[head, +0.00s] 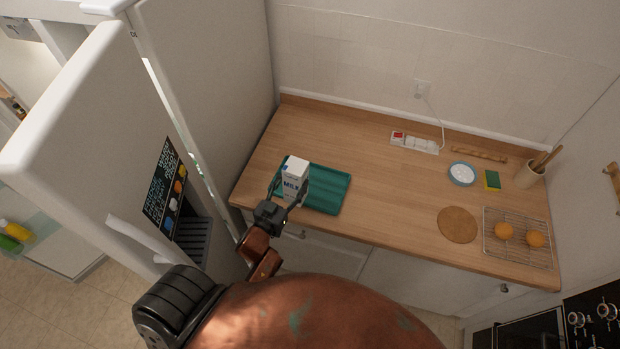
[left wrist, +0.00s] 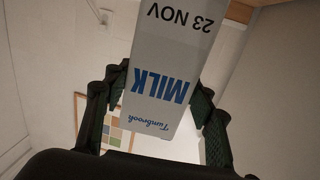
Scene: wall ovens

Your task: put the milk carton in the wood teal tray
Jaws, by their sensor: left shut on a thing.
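The white milk carton (head: 294,175) with blue lettering is between the fingers of my left gripper (head: 288,193), which is shut on it. The carton is upright or nearly so, over the left part of the teal tray (head: 331,189) on the wooden counter. I cannot tell whether its base touches the tray. In the left wrist view the carton (left wrist: 166,85) fills the middle, its MILK print upside down, with the dark fingers of the gripper (left wrist: 160,105) on both sides. The carton hides part of the tray. My right gripper is in neither view.
The wooden counter (head: 360,160) is clear right of the tray. Farther right are a power strip (head: 414,143), a blue-rimmed plate (head: 461,174), a sponge (head: 492,180), a round brown mat (head: 457,225) and a wire rack (head: 517,255) with two oranges (head: 504,231). An open fridge door (head: 85,120) stands left.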

